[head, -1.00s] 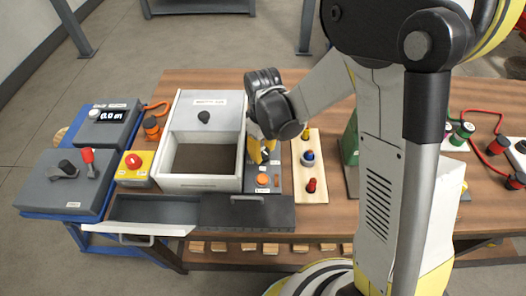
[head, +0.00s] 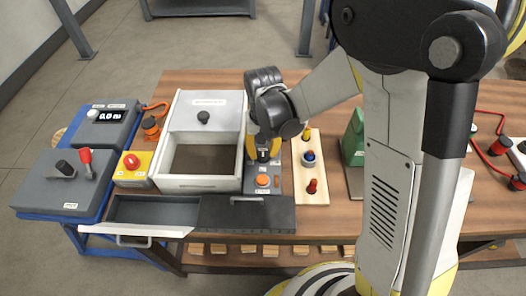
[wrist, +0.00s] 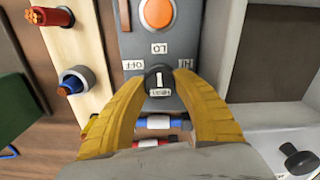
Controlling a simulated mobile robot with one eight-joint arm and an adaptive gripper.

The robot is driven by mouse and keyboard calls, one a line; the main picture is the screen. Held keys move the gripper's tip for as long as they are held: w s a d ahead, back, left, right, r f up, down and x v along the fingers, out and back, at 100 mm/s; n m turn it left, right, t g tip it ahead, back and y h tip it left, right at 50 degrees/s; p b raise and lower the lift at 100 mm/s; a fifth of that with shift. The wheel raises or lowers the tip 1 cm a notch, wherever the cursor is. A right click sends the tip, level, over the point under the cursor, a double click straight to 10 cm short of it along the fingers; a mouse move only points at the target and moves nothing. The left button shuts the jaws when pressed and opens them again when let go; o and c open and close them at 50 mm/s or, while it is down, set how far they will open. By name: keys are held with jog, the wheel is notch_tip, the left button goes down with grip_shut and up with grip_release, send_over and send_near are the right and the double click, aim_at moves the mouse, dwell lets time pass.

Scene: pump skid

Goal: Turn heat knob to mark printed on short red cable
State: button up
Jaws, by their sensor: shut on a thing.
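The heat knob (wrist: 158,82) is a dark round knob with a white pointer line, on a grey control box (wrist: 188,30). In the wrist view its line points up the picture, roughly towards the LO label (wrist: 159,48).
An orange button (head: 263,181) is on the same box. An open-topped white bin (head: 201,185) stands close to the left. A pale board (head: 312,190) with coloured connectors is close to the right. A grey sliding tray (head: 150,209) lies in front.

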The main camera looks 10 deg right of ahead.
aim_at(263, 151)
dwell(0.3)
jog(key=o, duration=1.2)
jog(key=shift+r, duration=0.1)
notch_tip(263, 151, up, 12)
jog(key=shift+f, duration=0.1)
jog(key=s+d+r+t, duration=0.2)
jog(key=s+d, duration=0.1)
jog(key=s, duration=0.1)
jog(key=s+d+r+t, duration=0.2)
jog(key=s+d, duration=0.1)
jog(key=s, duration=0.1)
jog(key=s+d+r+t, duration=0.2)
jog(key=s+d+t, duration=0.1)
jog(key=s+d, duration=0.1)
jog(key=shift+s+r, duration=0.35)
jog(key=shift+s, duration=0.1)
